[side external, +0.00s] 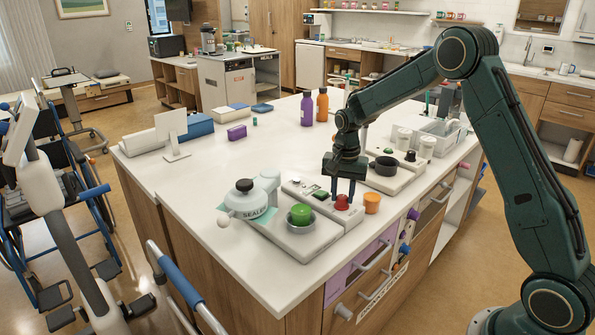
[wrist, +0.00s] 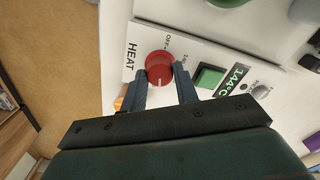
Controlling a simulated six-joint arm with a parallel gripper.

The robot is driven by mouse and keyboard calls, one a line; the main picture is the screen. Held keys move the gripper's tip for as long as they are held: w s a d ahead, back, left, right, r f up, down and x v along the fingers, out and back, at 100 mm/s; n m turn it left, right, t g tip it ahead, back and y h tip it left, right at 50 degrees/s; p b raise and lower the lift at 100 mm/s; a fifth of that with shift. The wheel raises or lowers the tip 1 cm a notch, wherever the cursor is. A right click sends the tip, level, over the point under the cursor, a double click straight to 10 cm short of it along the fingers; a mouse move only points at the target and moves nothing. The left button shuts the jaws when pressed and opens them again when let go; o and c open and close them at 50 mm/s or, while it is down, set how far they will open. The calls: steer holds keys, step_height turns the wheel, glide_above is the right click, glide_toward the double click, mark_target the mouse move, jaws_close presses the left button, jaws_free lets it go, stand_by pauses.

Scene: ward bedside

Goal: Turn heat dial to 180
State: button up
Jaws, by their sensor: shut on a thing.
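The red heat dial (side external: 342,203) sits on a white panel (wrist: 190,45) lettered HEAT, with an OFF mark and a scale partly hidden by my fingers. In the wrist view the dial (wrist: 159,67) shows a pale pointer line toward the lower edge of the picture. My gripper (wrist: 163,90) comes down from above with its two blue-grey fingers at the dial's sides, shut on it. In the side view my gripper (side external: 343,196) also stands over the dial.
An orange cup (side external: 372,203) stands close right of the dial. A green-topped round bowl (side external: 300,214) and a white sealer (side external: 250,198) are to the left. Two bottles (side external: 322,104) stand behind.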

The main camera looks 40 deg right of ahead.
mark_target(343, 197)
steer(key=shift+m, duration=1.3)
steer(key=shift+d, duration=0.1)
steer(key=o, duration=1)
steer(key=shift+r, duration=0.15)
step_height(343, 197, up, 14)
steer(key=shift+f, duration=0.2)
